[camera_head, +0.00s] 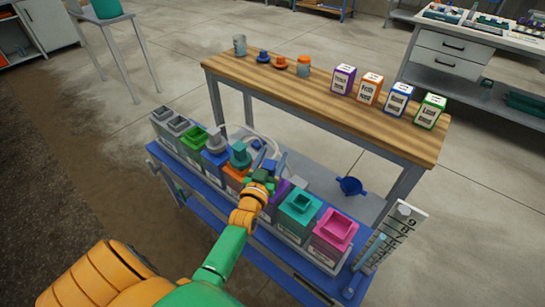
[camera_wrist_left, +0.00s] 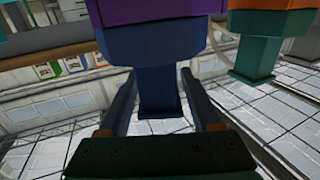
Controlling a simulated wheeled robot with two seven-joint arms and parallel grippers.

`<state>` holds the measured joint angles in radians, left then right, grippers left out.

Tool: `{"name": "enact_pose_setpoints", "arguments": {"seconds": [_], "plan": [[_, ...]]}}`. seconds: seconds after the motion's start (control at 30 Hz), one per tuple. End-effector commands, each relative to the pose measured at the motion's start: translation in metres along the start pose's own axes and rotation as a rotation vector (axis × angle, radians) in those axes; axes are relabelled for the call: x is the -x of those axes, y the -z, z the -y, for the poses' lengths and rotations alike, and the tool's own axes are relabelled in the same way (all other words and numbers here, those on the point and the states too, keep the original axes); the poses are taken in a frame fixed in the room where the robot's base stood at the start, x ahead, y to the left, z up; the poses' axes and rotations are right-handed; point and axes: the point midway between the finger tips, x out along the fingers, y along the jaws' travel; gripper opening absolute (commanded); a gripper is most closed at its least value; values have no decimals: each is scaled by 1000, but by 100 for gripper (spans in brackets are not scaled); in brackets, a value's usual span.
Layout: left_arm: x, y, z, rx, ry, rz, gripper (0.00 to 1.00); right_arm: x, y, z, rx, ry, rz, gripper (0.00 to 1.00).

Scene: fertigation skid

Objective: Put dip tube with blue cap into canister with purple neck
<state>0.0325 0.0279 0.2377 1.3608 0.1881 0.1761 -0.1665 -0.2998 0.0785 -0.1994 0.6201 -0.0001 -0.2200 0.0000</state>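The dip tube's blue cap (camera_head: 268,166) shows beside my left gripper. The canister with purple neck (camera_head: 279,191) stands in the row, partly hidden by my gripper. In the left wrist view, which looks upside down, the blue cap (camera_wrist_left: 155,65) appears to sit against the purple neck (camera_wrist_left: 150,12). The tube itself is hidden. My left gripper (camera_head: 270,164) has its fingers on either side of the cap's narrower top, with slim gaps showing, so it looks open. My right gripper is not in view.
Neighbouring canisters include an orange one (camera_head: 235,177) with a teal cap (camera_head: 240,156), a teal one (camera_head: 299,207) and a pink one (camera_head: 334,231). A wooden table (camera_head: 320,105) behind holds labelled boxes and small parts. A blue funnel (camera_head: 350,187) is behind the row.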

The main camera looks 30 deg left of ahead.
Motion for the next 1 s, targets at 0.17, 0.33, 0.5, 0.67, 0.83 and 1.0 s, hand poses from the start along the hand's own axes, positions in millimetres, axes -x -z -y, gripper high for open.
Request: {"name": "enact_pose_setpoints", "arguments": {"seconds": [0.17, 0.33, 0.5, 0.67, 0.83, 1.0], "plan": [[0, 0, 0, 0, 0, 0, 82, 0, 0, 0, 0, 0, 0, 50], [2, 0, 0, 0, 0, 2, 82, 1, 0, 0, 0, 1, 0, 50], [34, 0, 0, 1, 0, 4, 82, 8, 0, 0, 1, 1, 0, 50], [63, -1, 0, 1, 0, 4, 82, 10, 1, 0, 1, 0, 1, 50], [72, 0, 0, 1, 0, 0, 82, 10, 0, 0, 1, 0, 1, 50], [71, 0, 0, 1, 0, 0, 82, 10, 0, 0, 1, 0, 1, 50]]}}
